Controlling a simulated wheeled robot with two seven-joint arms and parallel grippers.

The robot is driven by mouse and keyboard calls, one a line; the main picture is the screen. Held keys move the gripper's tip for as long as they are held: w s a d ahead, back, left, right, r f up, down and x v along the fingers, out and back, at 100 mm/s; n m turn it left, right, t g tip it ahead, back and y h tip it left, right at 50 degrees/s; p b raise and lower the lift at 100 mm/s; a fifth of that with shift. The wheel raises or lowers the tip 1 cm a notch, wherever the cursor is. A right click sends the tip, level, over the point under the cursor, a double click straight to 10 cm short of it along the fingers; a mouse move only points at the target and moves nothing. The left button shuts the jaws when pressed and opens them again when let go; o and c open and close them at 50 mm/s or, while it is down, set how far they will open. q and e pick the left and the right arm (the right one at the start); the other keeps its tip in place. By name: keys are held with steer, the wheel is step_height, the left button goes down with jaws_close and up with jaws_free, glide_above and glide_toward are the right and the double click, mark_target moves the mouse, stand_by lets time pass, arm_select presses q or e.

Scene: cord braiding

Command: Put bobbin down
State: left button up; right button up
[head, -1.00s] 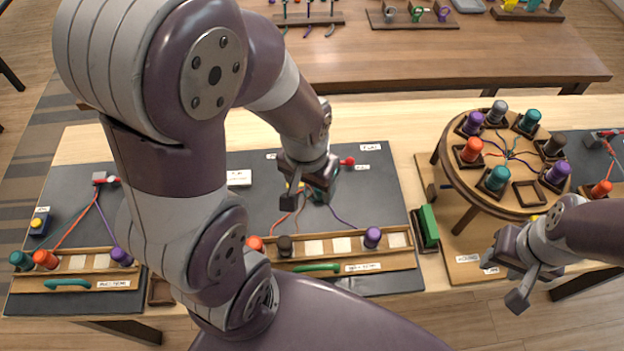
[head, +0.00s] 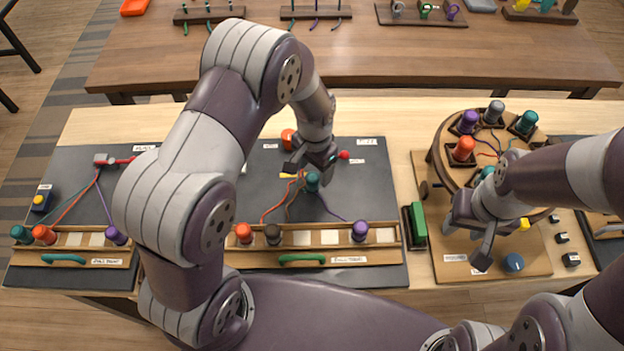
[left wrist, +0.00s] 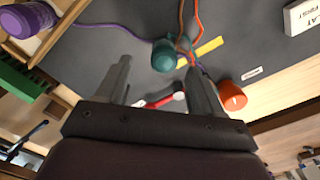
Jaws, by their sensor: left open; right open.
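A teal bobbin (head: 312,182) is at the dark middle mat (head: 365,200), just below my left gripper (head: 308,172). In the left wrist view the teal bobbin (left wrist: 165,55) lies beyond the open fingertips, with cords beside it. My left gripper is open and empty. My right gripper (head: 466,244) is open and empty by the round stand, whose right part my right arm hides.
A wooden rack (head: 385,258) at the mat's front holds orange, dark brown and purple bobbins (head: 360,231). The round stand (head: 443,165) carries several bobbins. A green block (head: 417,222) stands between mat and stand. My left arm covers the mat's left part.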

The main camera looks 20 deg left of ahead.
mark_target(313, 177)
arm_select(q)
steer(key=f, duration=0.4)
steer(key=shift+w+a+f+p, duration=0.15)
steer(key=shift+a+p, duration=0.1)
steer(key=shift+p, duration=0.15)
steer(key=shift+w+f, duration=0.1)
steer(key=shift+f, duration=0.1)
steer(key=c, duration=1.2)
steer(key=shift+c, duration=0.2)
steer(key=shift+r, duration=0.15)
